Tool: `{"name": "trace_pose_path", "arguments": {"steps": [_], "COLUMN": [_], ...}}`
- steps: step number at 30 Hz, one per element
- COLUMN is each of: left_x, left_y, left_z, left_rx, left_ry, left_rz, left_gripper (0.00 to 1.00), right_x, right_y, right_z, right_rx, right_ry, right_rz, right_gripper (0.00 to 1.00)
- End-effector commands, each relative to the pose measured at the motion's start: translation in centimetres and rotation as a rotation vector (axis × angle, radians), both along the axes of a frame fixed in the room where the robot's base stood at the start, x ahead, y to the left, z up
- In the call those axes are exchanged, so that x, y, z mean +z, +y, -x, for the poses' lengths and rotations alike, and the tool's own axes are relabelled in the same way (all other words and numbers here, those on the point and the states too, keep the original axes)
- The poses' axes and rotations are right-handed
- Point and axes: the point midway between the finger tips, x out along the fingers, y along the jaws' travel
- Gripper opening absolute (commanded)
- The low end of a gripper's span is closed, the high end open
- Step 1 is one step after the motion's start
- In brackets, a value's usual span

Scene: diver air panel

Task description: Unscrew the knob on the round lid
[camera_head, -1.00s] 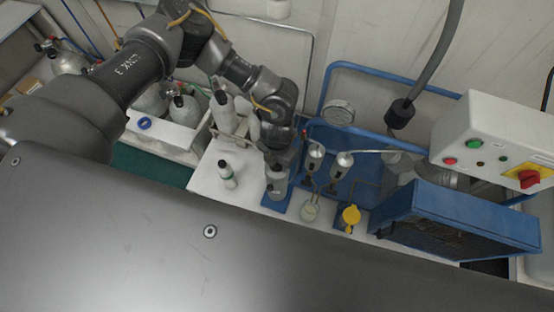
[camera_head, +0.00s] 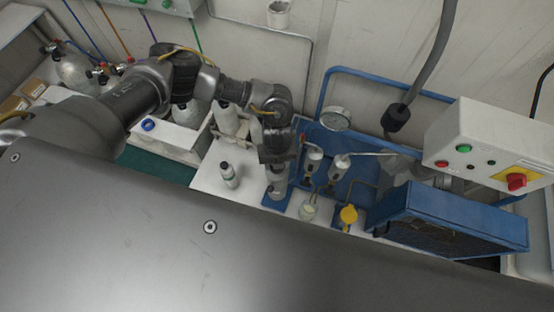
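A grey metal cylinder (camera_head: 277,183) stands upright on a blue base at the left of the blue panel. My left gripper (camera_head: 276,160) points down right over its top. The round lid and its knob are hidden behind the gripper, so I cannot tell whether the fingers touch the knob. The fingertips are too small and dark to show whether they are open or shut.
A small bottle (camera_head: 229,174) stands left of the cylinder on the white bench. Two small grey filter units (camera_head: 314,160), a yellow cap (camera_head: 348,215) and a blue-framed box (camera_head: 450,222) are to the right. A gauge (camera_head: 335,118) and control box (camera_head: 490,145) stand behind.

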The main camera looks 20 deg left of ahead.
Motion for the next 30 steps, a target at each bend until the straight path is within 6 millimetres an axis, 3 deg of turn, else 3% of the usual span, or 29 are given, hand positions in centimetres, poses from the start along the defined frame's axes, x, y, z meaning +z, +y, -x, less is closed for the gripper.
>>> {"name": "trace_pose_path", "arguments": {"steps": [15, 30], "left_x": [0.3, 0.0], "left_y": [0.1, 0.0], "left_z": [0.0, 0.0], "left_rx": [0.492, 0.962], "left_ry": [0.0, 0.0], "left_rz": [-0.001, 0.0], "left_gripper": [0.23, 0.23], "right_x": [4.0, 4.5], "right_y": [-0.1, -0.1], "right_z": [0.0, 0.0], "right_rx": [0.0, 0.0], "right_ry": [0.0, 0.0], "right_rz": [0.001, 0.001], "right_gripper": [0.6, 0.6]}}
